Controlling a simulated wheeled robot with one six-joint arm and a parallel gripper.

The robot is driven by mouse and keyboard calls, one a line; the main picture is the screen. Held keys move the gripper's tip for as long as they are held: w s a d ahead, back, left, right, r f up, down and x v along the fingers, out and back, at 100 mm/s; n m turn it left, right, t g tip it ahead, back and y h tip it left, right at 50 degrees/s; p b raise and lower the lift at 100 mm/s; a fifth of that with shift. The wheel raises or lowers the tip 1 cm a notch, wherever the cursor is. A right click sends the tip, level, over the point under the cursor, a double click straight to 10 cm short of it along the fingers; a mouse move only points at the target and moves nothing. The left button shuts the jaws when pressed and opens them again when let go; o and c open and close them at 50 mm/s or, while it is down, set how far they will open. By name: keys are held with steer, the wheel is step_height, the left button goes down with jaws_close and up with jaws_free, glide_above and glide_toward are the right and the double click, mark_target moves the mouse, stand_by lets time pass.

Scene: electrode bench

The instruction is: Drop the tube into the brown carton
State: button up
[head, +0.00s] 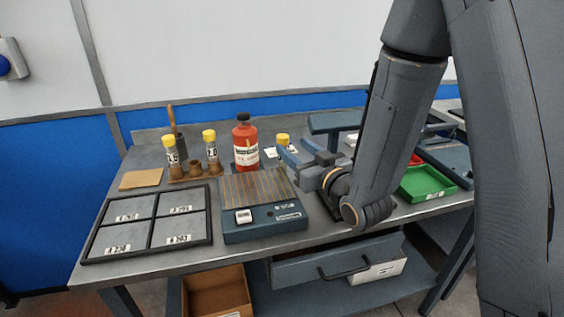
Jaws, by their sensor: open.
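Two white tubes with yellow caps stand at the back left, one on the left (170,153) and one on the right (211,150), by a brown wooden rack (190,174). A third yellow cap (283,138) shows just beyond my gripper (287,157); the tube under it is mostly hidden. My gripper is open, above the table and pointing left. I cannot tell whether that third tube is between the fingers or behind them. The open brown carton (216,292) is low in front, below the table's front edge, and its visible inside looks empty.
A red bottle (245,143) stands behind a blue device with a striped top (262,222). A black divided tray (151,218) lies at left. A green tray (428,184) is right of my arm. A drawer (335,262) is under the tabletop, beside the carton.

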mark_target(286, 139)
steer(key=p+x, duration=0.1)
steer(key=x, duration=0.6)
steer(key=shift+w+a+r, duration=0.15)
steer(key=shift+w, duration=0.1)
jaws_close()
